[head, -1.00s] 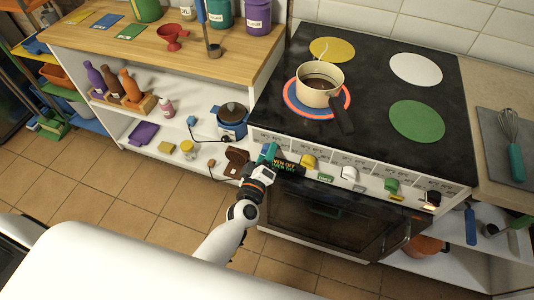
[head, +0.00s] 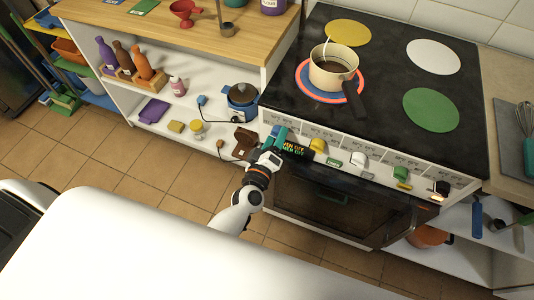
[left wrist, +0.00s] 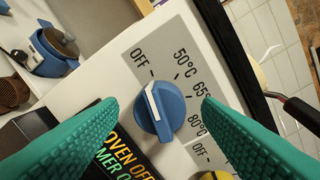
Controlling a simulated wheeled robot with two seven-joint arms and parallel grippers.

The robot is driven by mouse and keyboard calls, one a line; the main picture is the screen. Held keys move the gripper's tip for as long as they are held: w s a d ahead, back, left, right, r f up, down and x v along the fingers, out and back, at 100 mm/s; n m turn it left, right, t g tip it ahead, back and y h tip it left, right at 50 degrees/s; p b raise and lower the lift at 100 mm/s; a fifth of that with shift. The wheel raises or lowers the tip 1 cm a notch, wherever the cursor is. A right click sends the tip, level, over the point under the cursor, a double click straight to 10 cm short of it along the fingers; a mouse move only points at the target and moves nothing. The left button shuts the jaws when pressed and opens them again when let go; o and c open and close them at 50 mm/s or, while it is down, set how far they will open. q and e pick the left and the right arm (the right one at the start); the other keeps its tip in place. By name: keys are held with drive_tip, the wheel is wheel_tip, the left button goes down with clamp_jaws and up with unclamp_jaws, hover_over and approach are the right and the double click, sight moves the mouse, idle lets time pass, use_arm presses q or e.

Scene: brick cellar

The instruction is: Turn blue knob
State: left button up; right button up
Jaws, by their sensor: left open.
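The blue knob (left wrist: 160,110) is on the white stove front panel (left wrist: 110,70), between my fingers in the left wrist view. Its white pointer line points near the OFF mark, beside the 50°C, 65 and 80°C marks. My left gripper (left wrist: 158,122) is open, with one green fingertip on each side of the knob; I cannot tell whether they touch it. In the head view my left gripper (head: 275,138) is at the left end of the panel and largely hides the knob. My right gripper is not in view.
A pot (head: 333,70) stands on the blue burner, which has an orange-red ring (head: 302,86). Yellow (head: 318,145), white (head: 358,159), green (head: 401,174) and black (head: 441,188) knobs line the panel to the right. A dark oven display (head: 295,151) is beside the gripper. Shelves (head: 185,95) stand left.

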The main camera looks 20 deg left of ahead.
use_arm(q)
drive_tip(key=s+b, duration=0.1)
drive_tip(key=s, duration=0.9)
drive_tip(key=shift+s+r, duration=0.25)
